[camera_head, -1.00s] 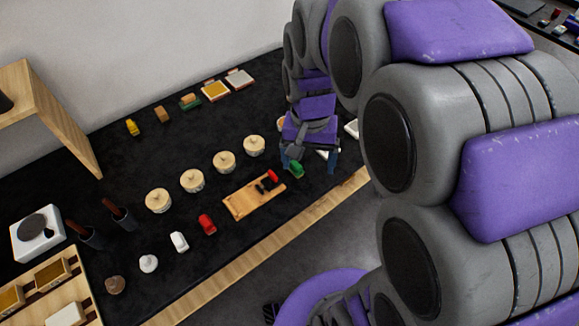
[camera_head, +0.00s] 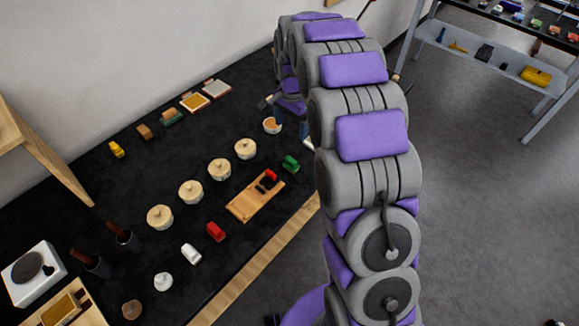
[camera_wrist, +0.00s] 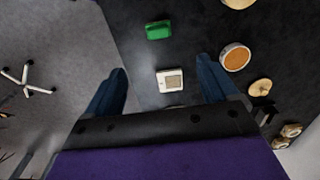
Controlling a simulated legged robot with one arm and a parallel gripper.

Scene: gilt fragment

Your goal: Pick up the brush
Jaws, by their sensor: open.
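No brush can be made out for certain. Two reddish-brown handles stand in dark cups at the left of the black table in the head view, one handle (camera_head: 81,258) nearer and one (camera_head: 116,229) farther; whether they are brushes I cannot tell. My gripper (camera_wrist: 160,80) is open and empty in the wrist view, its two blue fingers wide apart. A small white square item (camera_wrist: 170,81) shows between the fingers, below them on the table. In the head view my arm largely hides the gripper, at the table's far right part, well away from the cups.
A green block (camera_wrist: 158,30) and a round pot with an orange top (camera_wrist: 235,57) lie near the gripper. Several lidded round pots (camera_head: 219,169) and a wooden board (camera_head: 254,198) occupy mid-table. A shelf rack (camera_head: 490,65) stands at the right across open floor.

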